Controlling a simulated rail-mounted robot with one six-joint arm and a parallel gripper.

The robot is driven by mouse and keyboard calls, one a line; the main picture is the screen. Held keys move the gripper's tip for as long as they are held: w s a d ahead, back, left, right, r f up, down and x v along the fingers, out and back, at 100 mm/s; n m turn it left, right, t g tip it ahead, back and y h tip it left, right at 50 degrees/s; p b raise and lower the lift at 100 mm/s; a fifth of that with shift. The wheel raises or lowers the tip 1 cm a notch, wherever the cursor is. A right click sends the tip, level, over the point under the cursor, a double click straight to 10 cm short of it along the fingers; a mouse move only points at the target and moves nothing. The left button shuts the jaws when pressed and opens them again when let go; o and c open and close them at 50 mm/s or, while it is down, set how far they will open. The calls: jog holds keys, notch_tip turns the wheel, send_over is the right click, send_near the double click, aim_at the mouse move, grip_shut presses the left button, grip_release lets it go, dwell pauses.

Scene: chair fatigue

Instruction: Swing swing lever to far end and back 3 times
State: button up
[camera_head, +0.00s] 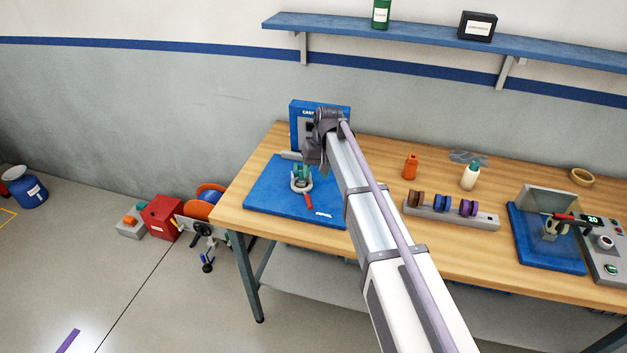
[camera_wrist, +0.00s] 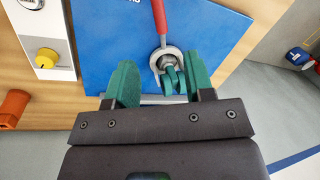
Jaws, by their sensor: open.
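A lever with a red handle (camera_head: 308,201) sits on a blue base plate (camera_head: 268,193) at the left end of the workbench. In the wrist view the red handle (camera_wrist: 159,14) runs from the top edge down to a grey ring (camera_wrist: 155,62). A teal part shows in and beside the ring. My gripper (camera_wrist: 162,80) is open, its two green fingers apart around the ring area, with nothing visibly clamped; whether a finger touches it I cannot tell. In the head view my gripper (camera_head: 301,174) is over the blue plate, and my arm hides part of the plate's right side.
A blue upright panel (camera_head: 300,126) stands behind the plate. A second blue fixture (camera_head: 545,255) is at the far right. A wall shelf (camera_head: 420,37) hangs above.

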aim_at(309, 198)
jog(key=f+b, duration=0.3)
jog(key=a+f+b, duration=0.1)
jog(key=f+b, duration=0.3)
jog(key=a+f+b, duration=0.1)
jog(key=f+b, duration=0.3)
jog(key=shift+s, duration=0.2)
jog(key=shift+r, duration=0.2)
grip_shut()
